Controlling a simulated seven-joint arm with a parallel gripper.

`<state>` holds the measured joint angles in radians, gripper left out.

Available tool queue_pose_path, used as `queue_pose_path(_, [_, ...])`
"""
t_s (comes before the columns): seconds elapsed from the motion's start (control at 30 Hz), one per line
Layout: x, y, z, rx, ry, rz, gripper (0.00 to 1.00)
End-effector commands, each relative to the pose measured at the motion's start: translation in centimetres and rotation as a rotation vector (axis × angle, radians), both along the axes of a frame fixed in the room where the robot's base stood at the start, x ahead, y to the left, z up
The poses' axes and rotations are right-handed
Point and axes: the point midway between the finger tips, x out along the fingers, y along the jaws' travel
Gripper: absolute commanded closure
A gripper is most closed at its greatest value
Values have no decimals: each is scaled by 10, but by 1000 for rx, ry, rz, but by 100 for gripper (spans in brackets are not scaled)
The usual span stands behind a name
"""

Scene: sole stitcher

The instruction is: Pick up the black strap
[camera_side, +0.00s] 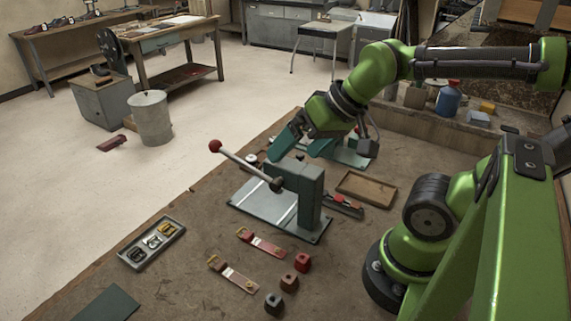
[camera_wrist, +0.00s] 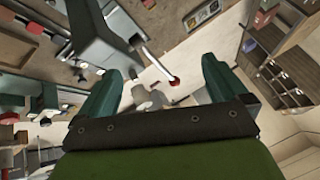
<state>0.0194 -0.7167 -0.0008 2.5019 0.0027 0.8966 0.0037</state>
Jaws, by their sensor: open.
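A dark strip with a red part (camera_side: 343,206) lies on the workbench just right of the green press (camera_side: 308,195) in the side view. It may be the black strap, but it is too small to be sure. My gripper (camera_side: 303,150) is above the bench, behind and over the press, with its teal fingers apart and nothing between them. In the wrist view my gripper (camera_wrist: 165,88) is also open, and the press lever (camera_wrist: 157,62) with its red knob shows beyond the fingers. I cannot make out the black strap in the wrist view.
A red strap (camera_side: 262,243) and a brown-red strap (camera_side: 234,274) lie in front of the press, near small coloured blocks (camera_side: 289,281). A tray of buckles (camera_side: 152,243) is at left. A wooden tray (camera_side: 366,189) lies right of the press. The press lever (camera_side: 245,165) sticks out leftward.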

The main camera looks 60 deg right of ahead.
Motion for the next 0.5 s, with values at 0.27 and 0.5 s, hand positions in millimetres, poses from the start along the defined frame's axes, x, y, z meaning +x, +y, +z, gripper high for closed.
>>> queue_pose_path(0.27, [-3, 5, 8, -3, -34, 23, 36])
queue_pose_path(0.5, [-3, 4, 8, -4, -33, 22, 36])
